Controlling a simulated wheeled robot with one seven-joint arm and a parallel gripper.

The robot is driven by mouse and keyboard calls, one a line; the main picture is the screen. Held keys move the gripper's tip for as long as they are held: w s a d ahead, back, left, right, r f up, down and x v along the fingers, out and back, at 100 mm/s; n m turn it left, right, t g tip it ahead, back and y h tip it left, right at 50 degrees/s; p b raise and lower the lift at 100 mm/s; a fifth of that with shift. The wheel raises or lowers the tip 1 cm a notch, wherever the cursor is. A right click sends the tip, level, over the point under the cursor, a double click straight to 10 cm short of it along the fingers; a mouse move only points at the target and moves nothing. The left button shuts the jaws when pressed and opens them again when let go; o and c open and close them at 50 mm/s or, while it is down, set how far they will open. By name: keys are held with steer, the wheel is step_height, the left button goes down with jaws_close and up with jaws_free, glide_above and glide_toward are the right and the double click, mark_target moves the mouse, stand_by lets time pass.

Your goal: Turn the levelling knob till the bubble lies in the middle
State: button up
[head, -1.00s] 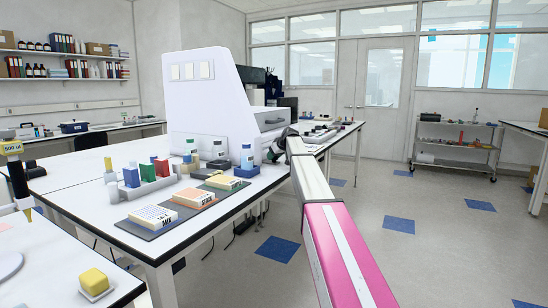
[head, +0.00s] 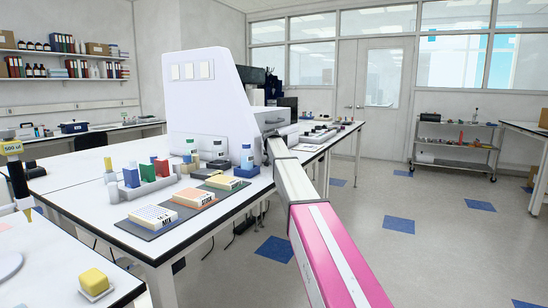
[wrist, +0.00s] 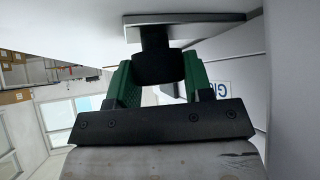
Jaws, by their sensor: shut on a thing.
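A black round levelling knob (wrist: 158,68) hangs on a short dark stem from a flat grey plate (wrist: 190,22) in the wrist view. My gripper (wrist: 158,78) has green fingers, one on each side of the knob, and is shut on it. In the head view my arm reaches to the right side of the large white machine (head: 208,98), and its own links hide the gripper and knob there. The bubble is not visible in either view.
The bench (head: 145,238) carries labelled boxes on a dark mat (head: 130,227), a rack of coloured blocks (head: 150,188) and blue-and-white bottles (head: 247,160). A pale machine wall stands close beside the gripper in the wrist view. Open floor lies right of the bench.

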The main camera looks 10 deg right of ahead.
steer(key=shift+m+h, duration=0.4)
steer(key=shift+m, duration=0.2)
steer(key=o, duration=0.9)
steer(key=v, duration=1.1)
steer(key=shift+w, duration=0.1)
